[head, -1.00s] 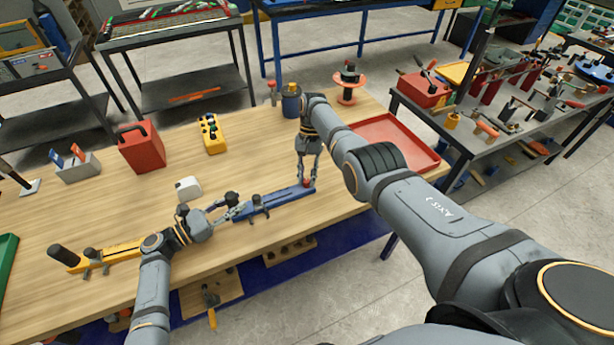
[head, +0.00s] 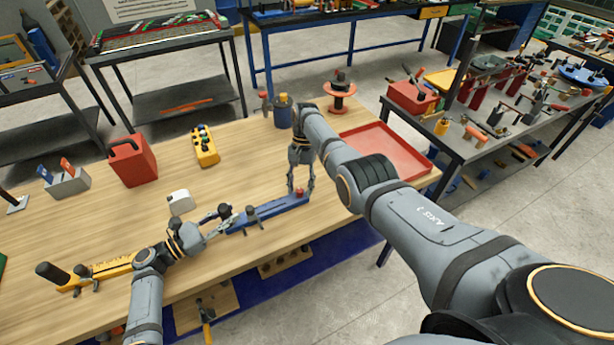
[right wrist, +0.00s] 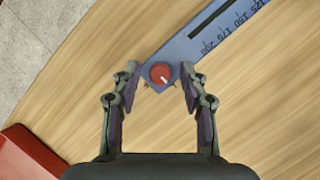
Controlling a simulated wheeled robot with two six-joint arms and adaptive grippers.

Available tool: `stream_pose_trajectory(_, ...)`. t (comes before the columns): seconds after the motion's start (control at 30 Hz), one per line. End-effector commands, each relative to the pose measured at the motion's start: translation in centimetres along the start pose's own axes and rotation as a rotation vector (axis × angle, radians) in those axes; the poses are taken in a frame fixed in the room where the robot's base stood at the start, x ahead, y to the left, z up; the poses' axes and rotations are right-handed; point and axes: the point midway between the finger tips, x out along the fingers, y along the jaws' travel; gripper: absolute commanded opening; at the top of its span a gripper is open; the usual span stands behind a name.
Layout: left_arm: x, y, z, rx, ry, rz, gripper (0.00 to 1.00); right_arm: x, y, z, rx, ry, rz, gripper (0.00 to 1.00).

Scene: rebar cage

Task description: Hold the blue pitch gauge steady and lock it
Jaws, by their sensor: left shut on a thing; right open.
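The blue pitch gauge (head: 270,212) lies along the front part of the wooden bench, with a dark clamp knob on it. A red knob (right wrist: 160,74) with a white mark sits at its right end. My left gripper (head: 229,219) is shut on the gauge's left end. My right gripper (head: 301,190) points down over the right end, its fingers open on either side of the red knob. The right wrist view shows gaps between the knob and both fingers, and part of the gauge's printed scale.
A yellow gauge (head: 112,267) with a black handle lies at the front left. A small white block (head: 179,201), a red container (head: 132,160) and a yellow box (head: 205,146) stand behind. A red tray (head: 388,150) lies at right.

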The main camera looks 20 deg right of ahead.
Motion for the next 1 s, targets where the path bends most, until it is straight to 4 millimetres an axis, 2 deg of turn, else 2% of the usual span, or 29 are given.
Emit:
stream_pose_trajectory(0.27, 0.0, 0.0, -0.1, -0.001, 0.001, 0.000, 0.00, 0.1, 0.3, -0.1, 0.291, -0.008, -0.122, 0.44)
stream_pose_trajectory(0.9, 0.0, 0.0, -0.1, -0.001, 0.001, 0.000, 0.00, 0.3, 0.8, 0.6, 1.317, -0.050, -0.549, 0.44)
stream_pose_trajectory(1.0, 0.0, 0.0, 0.0, -0.001, 0.001, 0.000, 0.00, -2.4, 1.8, 1.0, 1.307, -0.045, -0.550, 0.44)
